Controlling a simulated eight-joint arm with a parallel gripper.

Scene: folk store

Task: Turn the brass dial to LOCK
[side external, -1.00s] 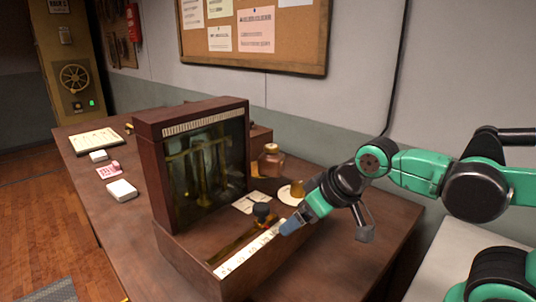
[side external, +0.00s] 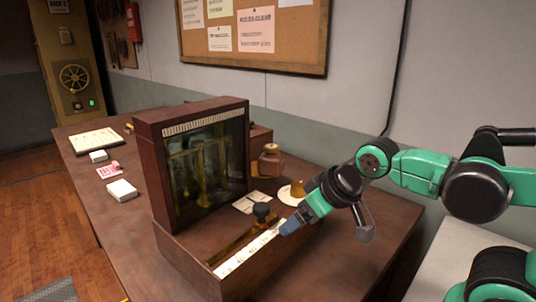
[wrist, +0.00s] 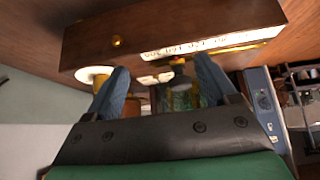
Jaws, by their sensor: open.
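A dark wooden balance case with a glass front (side external: 205,165) stands on the desk. Its low base carries a white numbered strip (side external: 250,250), which also shows upside down in the wrist view (wrist: 220,42). A black-capped knob (side external: 262,211) stands behind the strip; it shows between my fingers in the wrist view (wrist: 180,68). A small round brass knob (wrist: 116,41) sits on the base's wooden face; I cannot tell whether it is the dial. No LOCK mark is readable. My gripper (side external: 328,229) is open and empty at the base's right end, one blue fingertip beside the strip.
A white dish (side external: 286,197) with a brass piece and a brown jar (side external: 270,160) stand close behind my gripper. A paper card (side external: 251,202) lies beside the case. The desk's right front is clear.

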